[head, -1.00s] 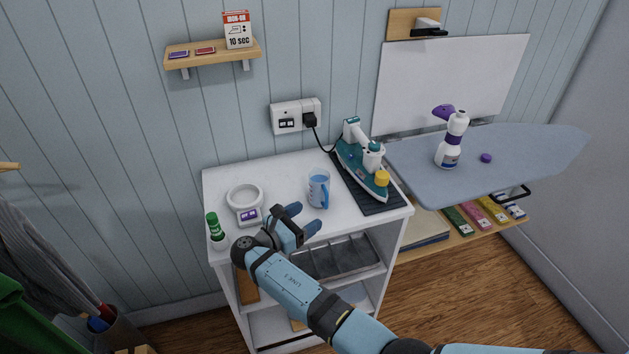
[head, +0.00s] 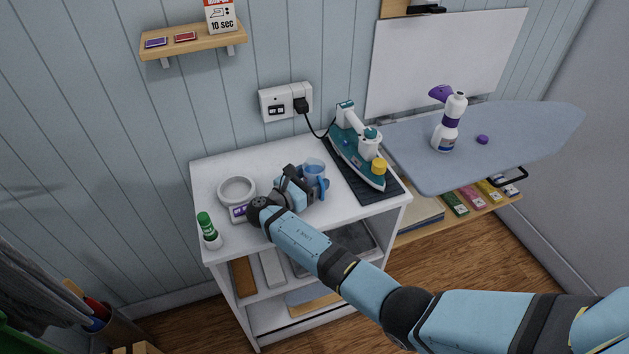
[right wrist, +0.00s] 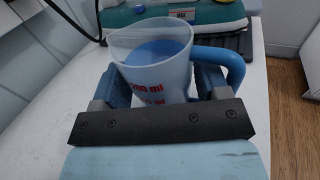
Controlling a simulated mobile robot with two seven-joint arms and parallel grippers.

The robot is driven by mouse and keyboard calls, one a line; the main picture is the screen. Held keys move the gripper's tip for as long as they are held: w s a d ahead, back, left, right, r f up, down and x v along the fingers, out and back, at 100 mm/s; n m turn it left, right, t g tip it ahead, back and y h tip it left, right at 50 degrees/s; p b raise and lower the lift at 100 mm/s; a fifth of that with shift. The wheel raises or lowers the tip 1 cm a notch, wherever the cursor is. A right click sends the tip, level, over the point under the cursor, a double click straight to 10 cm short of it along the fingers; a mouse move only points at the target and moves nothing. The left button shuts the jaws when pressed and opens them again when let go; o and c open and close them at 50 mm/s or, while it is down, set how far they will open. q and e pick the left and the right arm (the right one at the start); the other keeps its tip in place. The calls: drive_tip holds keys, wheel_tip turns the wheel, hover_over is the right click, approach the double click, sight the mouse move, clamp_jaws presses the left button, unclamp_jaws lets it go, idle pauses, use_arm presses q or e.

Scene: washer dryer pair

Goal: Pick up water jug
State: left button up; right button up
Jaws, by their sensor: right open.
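The water jug (head: 316,171) is a small translucent blue measuring cup with a blue handle, upright on the white shelf unit's top. In the right wrist view the jug (right wrist: 157,62) shows red ml marks, blue water inside and its handle on the right. My right gripper (head: 306,186) is open at the near side of the jug. In the right wrist view its fingers (right wrist: 160,88) stand on either side of the jug's lower body, the right one close by the handle. The fingertips are partly hidden by the jug. My left gripper is not in view.
The white top (head: 215,160) also holds a teal iron (head: 357,146) on a dark mat just right of the jug, a scale with a ring (head: 237,190), and a green-capped bottle (head: 209,231). An ironing board (head: 430,172) with a spray bottle (head: 449,122) is further right.

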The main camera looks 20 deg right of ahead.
drive_tip(key=shift+w+d, duration=0.1)
drive_tip(key=shift+d, duration=0.2)
drive_tip(key=c, duration=0.7)
drive_tip(key=shift+o, duration=0.2)
